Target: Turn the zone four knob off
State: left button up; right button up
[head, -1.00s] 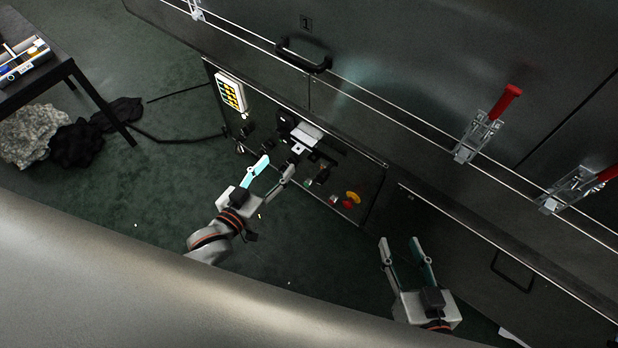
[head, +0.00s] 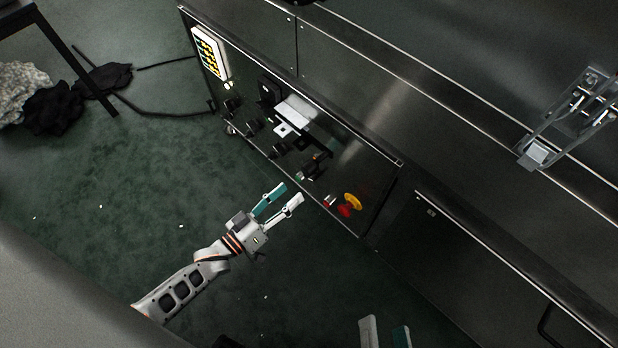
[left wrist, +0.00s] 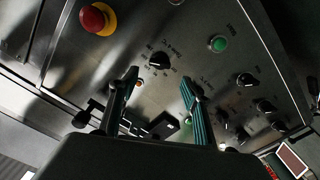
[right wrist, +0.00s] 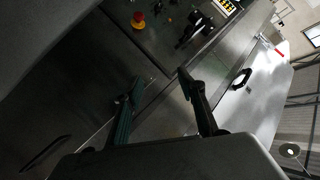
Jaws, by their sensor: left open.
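The control panel (head: 345,160) carries several black rotary knobs. In the left wrist view, one knob (left wrist: 158,60) shows just beyond and between the fingertips, apart from them; other knobs (left wrist: 246,80) (left wrist: 265,105) lie to the right. In the head view, dark knobs (head: 232,104) (head: 252,127) line the panel's left part. My left gripper (head: 287,196) is open and empty in front of the panel's lower edge. My right gripper (head: 385,325) is open and empty, well away from the panel.
A red emergency stop with a yellow collar (head: 352,201) is near the panel's right end. A green button (left wrist: 218,44) lies among the knobs. A keypad-like unit (head: 210,52) is at the panel's left. A table leg (head: 75,65) stands far left. Floor in front is mostly clear.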

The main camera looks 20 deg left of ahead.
aim_at(308, 178)
pick_arm(q)
jog(key=b+x, duration=0.1)
jog(key=x, duration=0.5)
jog(key=shift+f, duration=0.1)
jog(key=shift+w+d, duration=0.2)
jog(key=shift+w, duration=0.45)
pick_arm(e)
jog(key=shift+s+a+m, duration=0.1)
jog(key=shift+a+m, duration=0.45)
jog(key=shift+m, duration=0.55)
pick_arm(q)
jog(key=c, duration=1.1)
